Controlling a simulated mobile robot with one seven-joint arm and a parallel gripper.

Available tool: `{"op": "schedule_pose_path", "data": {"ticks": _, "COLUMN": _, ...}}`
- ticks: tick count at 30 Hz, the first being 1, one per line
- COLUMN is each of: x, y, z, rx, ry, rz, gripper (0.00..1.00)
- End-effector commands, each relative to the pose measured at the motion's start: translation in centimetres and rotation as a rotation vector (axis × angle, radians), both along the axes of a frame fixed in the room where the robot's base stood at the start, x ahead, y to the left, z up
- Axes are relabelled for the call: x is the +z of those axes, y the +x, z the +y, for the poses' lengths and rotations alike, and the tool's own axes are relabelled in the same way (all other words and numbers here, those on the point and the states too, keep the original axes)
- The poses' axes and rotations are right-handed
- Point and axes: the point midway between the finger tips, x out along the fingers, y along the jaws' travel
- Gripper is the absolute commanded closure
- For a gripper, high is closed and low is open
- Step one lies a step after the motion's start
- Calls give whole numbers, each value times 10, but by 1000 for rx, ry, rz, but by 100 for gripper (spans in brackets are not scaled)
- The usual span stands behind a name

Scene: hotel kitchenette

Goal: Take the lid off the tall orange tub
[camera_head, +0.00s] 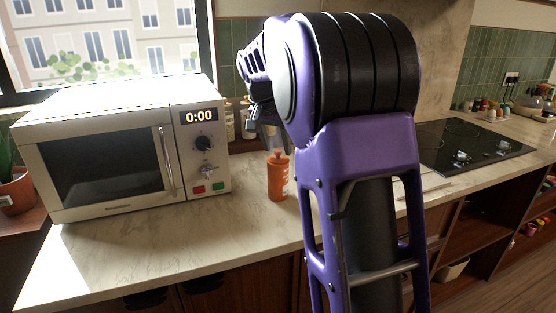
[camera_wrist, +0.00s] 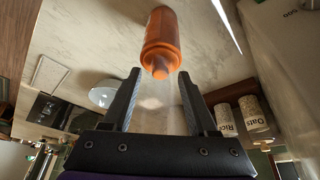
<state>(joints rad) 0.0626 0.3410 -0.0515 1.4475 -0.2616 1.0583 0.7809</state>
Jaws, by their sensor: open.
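The tall orange tub (camera_head: 278,180) stands upright on the marble counter, just right of the microwave. Its narrower orange lid (camera_head: 278,157) is on top. In the wrist view the tub (camera_wrist: 162,28) is at the top centre, with its lid (camera_wrist: 160,68) towards my gripper. My gripper (camera_wrist: 158,75) is open and empty, its fingertips to either side of the lid in the picture; I cannot tell whether the lid is between them in depth. In the head view my gripper (camera_head: 266,137) shows partly, above and behind the tub's top, largely hidden by my arm.
A cream microwave (camera_head: 110,150) stands close on the left. Oats (camera_wrist: 252,112) and rice (camera_wrist: 226,120) canisters stand near the tub, and a white dish (camera_wrist: 103,96) is on the other side. A black cooktop (camera_head: 470,147) is at the right. The front counter is clear.

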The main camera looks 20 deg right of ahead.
Motion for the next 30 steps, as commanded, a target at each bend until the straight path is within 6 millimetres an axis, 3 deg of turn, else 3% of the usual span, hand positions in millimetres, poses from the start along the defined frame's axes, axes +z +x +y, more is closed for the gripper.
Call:
{"op": "schedule_pose_path", "data": {"ticks": 3, "x": -12, "y": 3, "z": -3, "rx": 0, "ry": 0, "rz": 1, "gripper": 41}}
{"op": "schedule_pose_path", "data": {"ticks": 9, "x": -12, "y": 3, "z": -3, "rx": 0, "ry": 0, "rz": 0, "gripper": 41}}
{"op": "schedule_pose_path", "data": {"ticks": 19, "x": -12, "y": 3, "z": -3, "rx": 0, "ry": 0, "rz": 0, "gripper": 100}}
{"op": "schedule_pose_path", "data": {"ticks": 30, "x": -11, "y": 3, "z": -3, "rx": 0, "ry": 0, "rz": 0, "gripper": 100}}
